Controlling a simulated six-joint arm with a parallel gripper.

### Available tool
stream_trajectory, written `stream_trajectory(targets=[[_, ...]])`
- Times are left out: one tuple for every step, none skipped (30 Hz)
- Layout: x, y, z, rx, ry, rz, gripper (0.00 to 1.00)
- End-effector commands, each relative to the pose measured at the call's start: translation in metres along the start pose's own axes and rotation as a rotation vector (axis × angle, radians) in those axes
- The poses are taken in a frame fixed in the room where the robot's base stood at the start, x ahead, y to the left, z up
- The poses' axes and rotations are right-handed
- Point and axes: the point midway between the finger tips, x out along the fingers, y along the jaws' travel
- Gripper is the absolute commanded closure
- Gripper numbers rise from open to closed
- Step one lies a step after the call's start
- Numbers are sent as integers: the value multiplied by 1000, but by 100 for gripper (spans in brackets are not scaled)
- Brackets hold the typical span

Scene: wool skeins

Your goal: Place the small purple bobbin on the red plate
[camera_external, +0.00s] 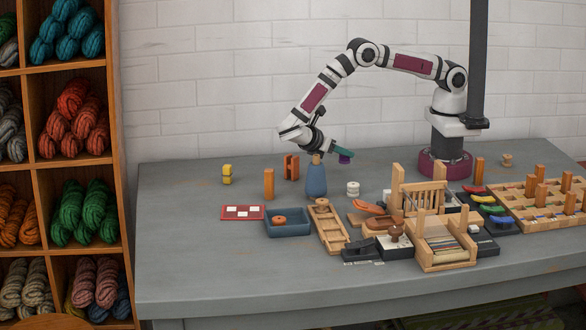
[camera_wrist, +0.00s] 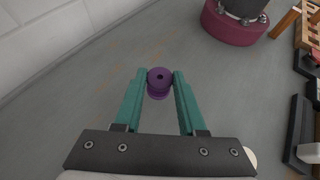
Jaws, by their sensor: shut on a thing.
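The small purple bobbin (camera_wrist: 159,78) is held between the teal fingertips of my gripper (camera_wrist: 159,82) in the wrist view. In the external view the bobbin (camera_external: 344,159) hangs under the teal fingers of my gripper (camera_external: 343,153), above the table and behind a blue bottle. A flat red plate (camera_external: 237,207) with white squares on it lies at the left front of the table, well to the left of my gripper. The plate does not show in the wrist view.
A blue tray (camera_external: 288,224) sits right of the plate. A wooden loom (camera_external: 440,245) and other items crowd the right. The table left of the plate is clear.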

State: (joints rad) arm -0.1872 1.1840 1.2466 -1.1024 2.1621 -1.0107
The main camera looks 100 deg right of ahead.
Motion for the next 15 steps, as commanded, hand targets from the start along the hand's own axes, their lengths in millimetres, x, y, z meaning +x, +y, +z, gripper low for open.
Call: stream_trajectory(targets=[[-8,18,1,-64,2,121,100],[-14,30,1,-109,2,203,100],[-23,46,2,-167,2,309,100],[-31,57,2,-210,2,388,100],[-40,68,2,-253,2,465,100],[-54,81,2,-308,1,568,100],[-64,89,1,-351,1,645,100],[-76,98,0,-393,1,721,100],[-92,106,-1,-447,1,820,100],[-105,112,-3,-489,0,897,100],[-118,117,-5,-531,0,973,100],[-136,121,-8,-587,-1,1076,100],[-150,123,-11,-628,-1,1152,100],[-163,123,-15,-669,-1,1228,100],[-180,122,-19,-723,-1,1324,100]])
